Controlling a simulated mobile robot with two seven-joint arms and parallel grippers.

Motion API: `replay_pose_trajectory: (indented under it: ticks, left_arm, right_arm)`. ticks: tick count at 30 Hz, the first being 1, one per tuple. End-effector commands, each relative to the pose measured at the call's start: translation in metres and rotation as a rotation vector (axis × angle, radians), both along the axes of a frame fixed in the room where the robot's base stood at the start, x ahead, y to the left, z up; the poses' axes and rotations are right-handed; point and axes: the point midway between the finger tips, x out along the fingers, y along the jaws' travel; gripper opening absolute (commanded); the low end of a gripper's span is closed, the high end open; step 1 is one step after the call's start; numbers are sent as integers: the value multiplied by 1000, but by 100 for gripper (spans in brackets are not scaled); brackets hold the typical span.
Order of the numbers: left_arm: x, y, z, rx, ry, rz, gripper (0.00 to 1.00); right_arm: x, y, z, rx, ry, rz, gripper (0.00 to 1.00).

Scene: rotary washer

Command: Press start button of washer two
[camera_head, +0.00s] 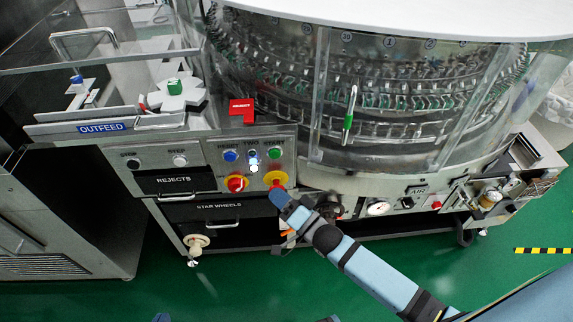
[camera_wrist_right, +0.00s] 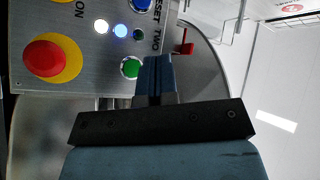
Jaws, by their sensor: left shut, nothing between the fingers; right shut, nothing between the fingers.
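The control panel labelled TWO (camera_head: 222,160) is on the front of the machine in the head view. Its green start button (camera_head: 273,153) sits at the upper right, beside a lit indicator (camera_head: 253,161). My right gripper (camera_head: 278,194) is shut and empty, its blue tip below the green button and overlapping the lower edge of a red knob on a yellow ring (camera_head: 276,178). In the right wrist view, the shut fingers (camera_wrist_right: 154,62) are just right of the green button (camera_wrist_right: 131,68) and partly cover its right edge. Contact cannot be told. My left gripper is not identifiable in view.
A second red knob on yellow (camera_head: 235,184) and a blue reset button (camera_head: 230,156) are on the same panel. A red bracket (camera_head: 243,109) stands above it. The clear curved guard (camera_head: 400,110) is to the right. Green floor lies open in front.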

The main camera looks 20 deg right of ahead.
Motion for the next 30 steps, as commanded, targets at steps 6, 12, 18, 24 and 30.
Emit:
replay_pose_trajectory:
  ticks: [6,12,18,24,30]
  left_arm:
    - [1,0,-4,-2,-1,1,0]
    - [1,2,-3,2,-4,-1,0]
    - [1,4,-7,9,-5,-4,0]
    - [2,3,-15,11,-14,-8,0]
    - [4,1,-17,14,-32,-13,0]
  right_arm:
    - [5,1,0,42,-9,19,0]
    - [5,1,0,40,-8,19,0]
    - [11,-1,-2,39,-9,18,0]
    - [34,-8,-3,37,-10,17,0]
    - [62,-16,-4,36,-11,17,0]
